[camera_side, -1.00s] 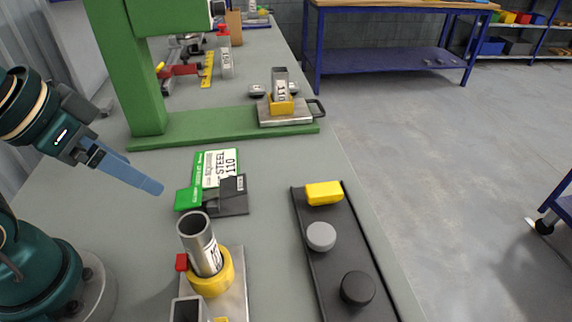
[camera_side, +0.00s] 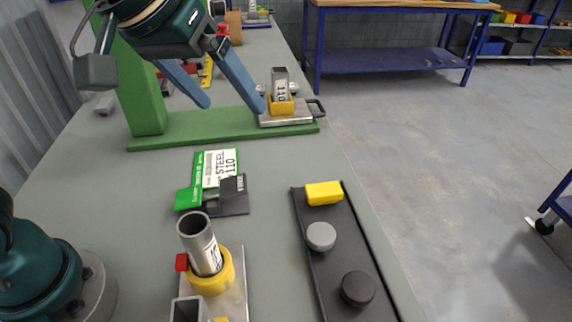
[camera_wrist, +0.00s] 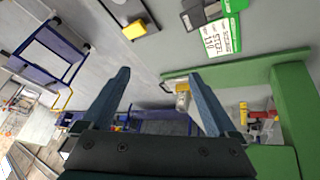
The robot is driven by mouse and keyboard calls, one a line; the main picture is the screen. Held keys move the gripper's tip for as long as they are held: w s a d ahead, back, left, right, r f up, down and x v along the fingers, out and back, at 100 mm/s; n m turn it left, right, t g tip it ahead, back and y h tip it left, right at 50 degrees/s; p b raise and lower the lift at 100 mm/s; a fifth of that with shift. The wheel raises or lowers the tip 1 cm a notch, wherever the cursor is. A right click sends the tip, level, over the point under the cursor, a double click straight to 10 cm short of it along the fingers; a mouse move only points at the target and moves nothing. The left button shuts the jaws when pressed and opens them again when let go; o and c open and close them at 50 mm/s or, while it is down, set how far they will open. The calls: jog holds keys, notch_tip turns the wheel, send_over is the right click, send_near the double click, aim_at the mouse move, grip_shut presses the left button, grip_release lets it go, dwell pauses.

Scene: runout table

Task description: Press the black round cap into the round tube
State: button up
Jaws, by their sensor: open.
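The black round cap (camera_side: 357,288) lies at the near end of the dark tray, in the side view. The round tube (camera_side: 199,243) stands slightly tilted in a yellow collar (camera_side: 213,277) on a metal plate at the front; its top end is open. My gripper (camera_side: 233,106) is open and empty, high above the table near the green frame, well behind the tube and the cap. In the wrist view my gripper (camera_wrist: 160,92) also shows with its blue fingers wide apart and nothing between them. Neither the black cap nor the round tube can be made out in the wrist view.
The dark tray (camera_side: 329,265) also holds a grey round cap (camera_side: 321,236) and a yellow block (camera_side: 324,193). A square tube (camera_side: 188,309) stands beside the round tube. A green card and dark block (camera_side: 232,197) lie mid-table. A green frame (camera_side: 222,126) stands behind.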

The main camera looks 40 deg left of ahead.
jog(key=w+d+f, duration=0.2)
jog(key=w+d, duration=0.1)
jog(key=d, duration=0.3)
jog(key=m+g, duration=0.3)
jog(key=m, duration=0.2)
send_over(359, 286)
jog(key=s, duration=0.2)
jog(key=f, duration=1.4)
jog(key=shift+w+a+f, duration=0.15)
jog(key=shift+w+a, duration=0.05)
jog(key=shift+x, duration=2.35)
jog(key=shift+c, duration=0.3)
jog(key=c, duration=1.4)
